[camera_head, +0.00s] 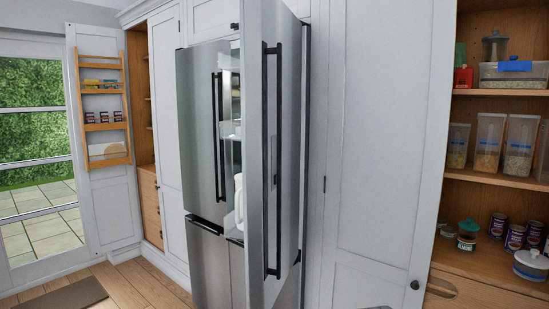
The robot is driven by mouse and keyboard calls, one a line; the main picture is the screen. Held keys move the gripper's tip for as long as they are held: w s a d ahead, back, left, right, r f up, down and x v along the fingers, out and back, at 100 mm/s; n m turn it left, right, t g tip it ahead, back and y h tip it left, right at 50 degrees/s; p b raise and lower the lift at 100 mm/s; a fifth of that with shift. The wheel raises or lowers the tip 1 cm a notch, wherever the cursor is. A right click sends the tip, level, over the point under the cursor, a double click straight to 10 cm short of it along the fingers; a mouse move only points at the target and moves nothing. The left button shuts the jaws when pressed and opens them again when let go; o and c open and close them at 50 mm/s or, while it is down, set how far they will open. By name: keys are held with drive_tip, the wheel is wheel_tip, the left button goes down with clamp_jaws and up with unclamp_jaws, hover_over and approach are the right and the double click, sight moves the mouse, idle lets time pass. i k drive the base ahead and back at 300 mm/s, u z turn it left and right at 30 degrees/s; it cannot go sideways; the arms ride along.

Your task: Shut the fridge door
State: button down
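The fridge (203,130) is a tall stainless steel unit in the middle of the view. Its left door looks closed and has a long dark vertical handle (219,135). The right fridge door (288,130) stands open toward me and is seen nearly edge-on. A long black handle (271,160) runs down its outer face. To the left of the door's edge, a narrow strip shows light shelves and a white jug (239,200). Most of the fridge's inside is hidden by the door. My gripper is not in view.
White cabinet doors flank the fridge, including a tall one (375,150) at right. Open pantry shelves (500,183) with jars and cans stand at far right. An open door with a wooden rack (103,110) is at left. Clear wooden floor (125,285) lies at lower left beside a mat (65,295).

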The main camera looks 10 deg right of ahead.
sight(270, 70)
drive_tip(key=u, duration=0.1)
drive_tip(key=i, duration=1)
drive_tip(key=z, duration=0.1)
